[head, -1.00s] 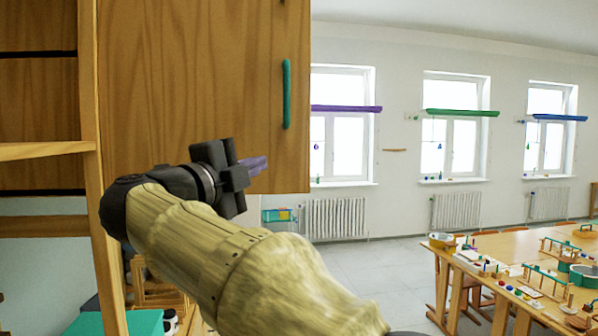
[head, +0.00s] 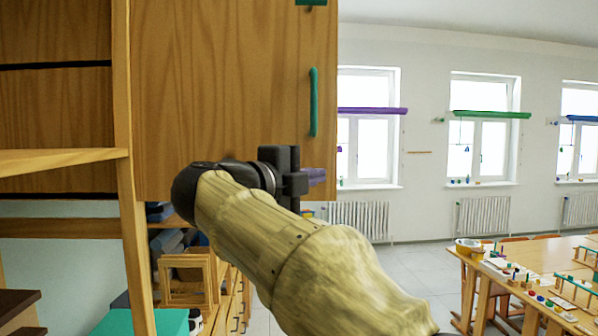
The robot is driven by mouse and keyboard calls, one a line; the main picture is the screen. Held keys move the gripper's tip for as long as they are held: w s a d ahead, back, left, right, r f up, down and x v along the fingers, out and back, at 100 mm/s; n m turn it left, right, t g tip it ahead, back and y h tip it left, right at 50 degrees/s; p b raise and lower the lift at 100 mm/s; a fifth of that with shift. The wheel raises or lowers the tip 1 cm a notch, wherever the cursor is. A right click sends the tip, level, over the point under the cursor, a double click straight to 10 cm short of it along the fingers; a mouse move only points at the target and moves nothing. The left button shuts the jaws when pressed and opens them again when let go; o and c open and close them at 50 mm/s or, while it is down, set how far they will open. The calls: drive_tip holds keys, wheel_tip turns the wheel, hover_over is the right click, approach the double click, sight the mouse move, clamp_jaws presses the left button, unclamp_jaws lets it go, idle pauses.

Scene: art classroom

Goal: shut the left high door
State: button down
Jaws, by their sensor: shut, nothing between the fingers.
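The high door (head: 225,90) is a wood-grained panel standing open beside the cabinet's upright post. A green vertical handle (head: 314,102) is near its right edge. I cannot tell whether the fingers touch the door. My wrist and forearm hide part of the door's bottom edge.
The open cabinet shelves (head: 60,158) are on the left. Below the door is a low shelf unit with wooden frames (head: 187,280) and a teal box (head: 150,322). A table (head: 540,262) with several small items stands at the right. Floor shows between the table and the shelf unit.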

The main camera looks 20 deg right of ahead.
sight(336, 169)
drive_tip(key=w+d+p, duration=0.3)
drive_tip(key=w+d, duration=0.2)
drive_tip(key=shift+w+d, duration=0.2)
drive_tip(key=shift+w, duration=0.2)
drive_tip(key=shift+w+d, duration=0.1)
drive_tip(key=shift+w, duration=0.15)
